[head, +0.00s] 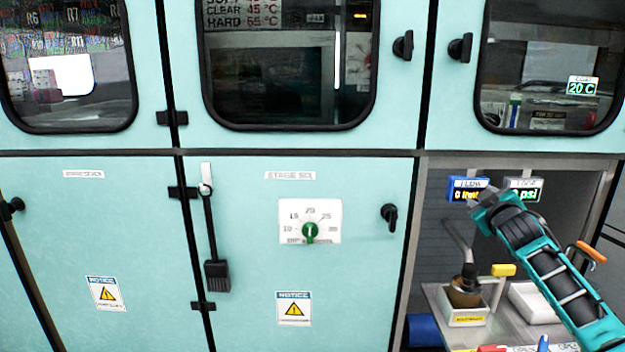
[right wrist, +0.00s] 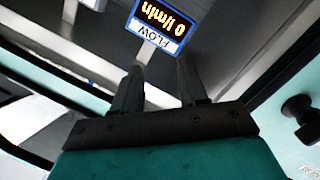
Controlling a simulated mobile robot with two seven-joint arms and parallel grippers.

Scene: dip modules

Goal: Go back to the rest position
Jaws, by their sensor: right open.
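My right arm comes in from the right in the head view, and its gripper (head: 480,198) is in front of the open bay at the lower right. In the right wrist view the right gripper (right wrist: 160,78) has its two dark fingers apart with nothing between them. Beyond the fingertips is the blue-framed flow display (right wrist: 158,22), reading 0 l/min. The same flow display (head: 467,189) is partly covered by the gripper in the head view. My left gripper is in neither view.
A psi display (head: 523,190) hangs beside the flow display. Below are a yellow-handled valve (head: 503,270) and a white tray (head: 466,319). To the left are closed teal cabinet doors with a dial (head: 310,231) and a black door knob (head: 389,213). Windowed doors run above.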

